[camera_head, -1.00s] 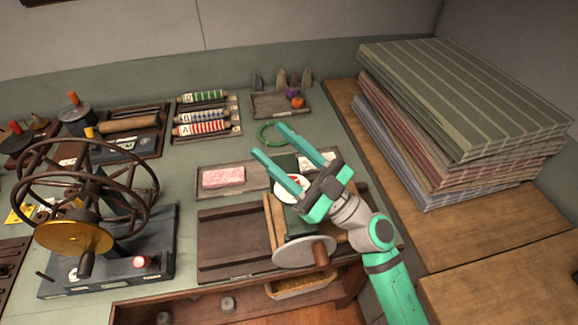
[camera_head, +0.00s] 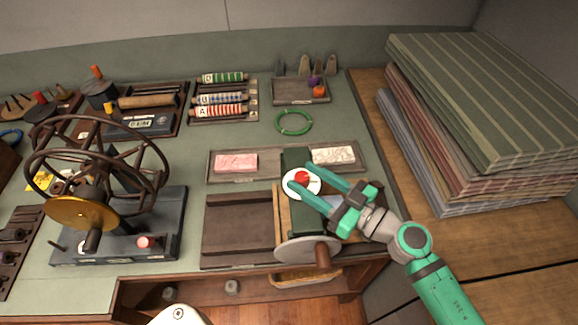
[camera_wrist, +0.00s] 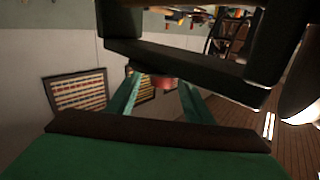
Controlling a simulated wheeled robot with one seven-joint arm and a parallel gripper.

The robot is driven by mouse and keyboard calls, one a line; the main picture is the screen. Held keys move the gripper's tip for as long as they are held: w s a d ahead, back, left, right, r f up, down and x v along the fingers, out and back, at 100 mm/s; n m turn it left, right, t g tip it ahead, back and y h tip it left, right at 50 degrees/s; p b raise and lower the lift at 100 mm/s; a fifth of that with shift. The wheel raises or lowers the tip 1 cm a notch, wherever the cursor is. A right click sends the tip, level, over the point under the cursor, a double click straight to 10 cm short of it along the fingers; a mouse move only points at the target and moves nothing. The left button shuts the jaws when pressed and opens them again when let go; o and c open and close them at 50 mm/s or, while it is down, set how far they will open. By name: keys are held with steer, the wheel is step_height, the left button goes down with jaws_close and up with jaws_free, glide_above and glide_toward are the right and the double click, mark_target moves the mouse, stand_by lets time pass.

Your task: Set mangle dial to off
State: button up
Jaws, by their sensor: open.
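The mangle is a dark green machine (camera_head: 296,215) on a wooden base, with a grey crank wheel (camera_head: 300,250) at its front. Its dial is a white disc (camera_head: 288,190) with a red knob (camera_head: 302,178), and the knob also shows as a blurred red shape in the wrist view (camera_wrist: 162,83). My gripper (camera_head: 306,177) comes in from the right with its fingers spread on either side of the knob. In the wrist view the knob sits between the open fingers (camera_wrist: 158,88), with visible gaps. The dial's markings and pointer direction are too small to read.
A tray with a pink block (camera_head: 236,162) and a white patterned block (camera_head: 333,155) lies just behind the mangle. A green ring (camera_head: 294,122) lies further back. A spoked winding wheel (camera_head: 100,165) stands left. Striped stacked boards (camera_head: 480,120) rise at right.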

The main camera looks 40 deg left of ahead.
mark_target(288, 175)
steer(key=a, duration=0.4)
steer(key=shift+s, duration=0.2)
steer(key=shift+s+a, duration=0.1)
steer(key=shift+a, duration=0.75)
steer(key=shift+s+a, duration=0.1)
steer(key=c, duration=1)
